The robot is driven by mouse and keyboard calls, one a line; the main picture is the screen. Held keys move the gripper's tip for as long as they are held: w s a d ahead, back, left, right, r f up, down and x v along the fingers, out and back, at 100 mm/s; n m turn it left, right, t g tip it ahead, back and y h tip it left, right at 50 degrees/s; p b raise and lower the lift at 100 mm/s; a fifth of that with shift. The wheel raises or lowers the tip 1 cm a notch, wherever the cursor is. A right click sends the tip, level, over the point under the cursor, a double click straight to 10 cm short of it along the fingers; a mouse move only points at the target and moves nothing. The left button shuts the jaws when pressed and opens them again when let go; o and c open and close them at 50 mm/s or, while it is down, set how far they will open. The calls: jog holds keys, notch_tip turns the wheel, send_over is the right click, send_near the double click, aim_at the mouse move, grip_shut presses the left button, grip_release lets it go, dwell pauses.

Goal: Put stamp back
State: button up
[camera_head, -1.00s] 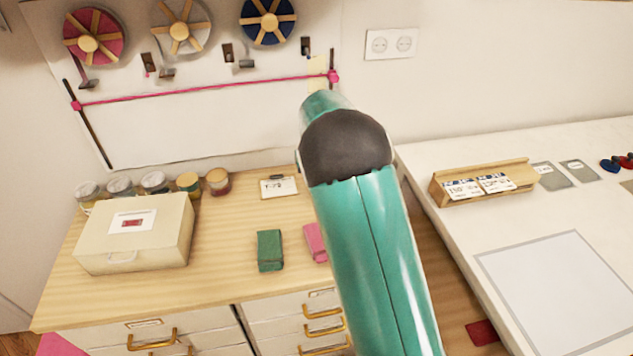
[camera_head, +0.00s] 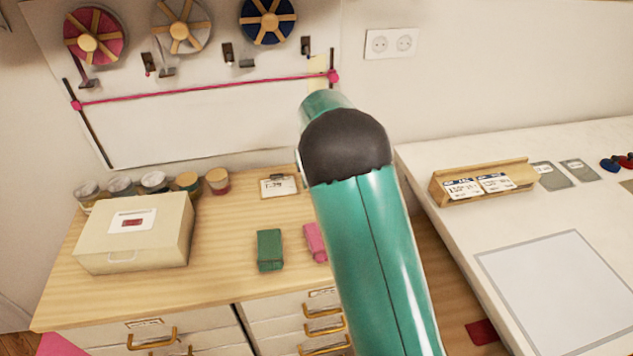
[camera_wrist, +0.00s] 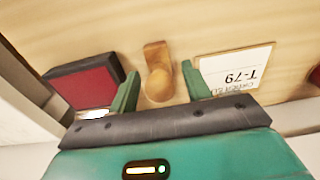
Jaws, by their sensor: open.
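A wooden stamp (camera_wrist: 157,72) with a round knob handle shows in the wrist view. My gripper (camera_wrist: 160,92) is open, its two green fingers on either side of the knob in the picture; whether they touch it I cannot tell, and a gap shows on both sides. A dark pad with a red top (camera_wrist: 85,87) lies to the left of the fingers. A white card marked T-79 (camera_wrist: 236,77) lies to the right; a similar card on a board (camera_head: 279,186) shows in the head view. There my green arm hides the gripper, and I see no stamp.
A cream box (camera_head: 135,245) stands on the left of the wooden cabinet top (camera_head: 215,280), with several jars (camera_head: 153,182) behind it. A green block (camera_head: 270,249) and a pink block (camera_head: 315,242) lie near its front. A white table (camera_head: 430,165) stands to the right.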

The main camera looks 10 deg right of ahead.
jog(key=r, duration=1.1)
jog(key=shift+s+r, duration=0.1)
jog(key=shift+s, duration=0.1)
jog(key=shift+s, duration=0.1)
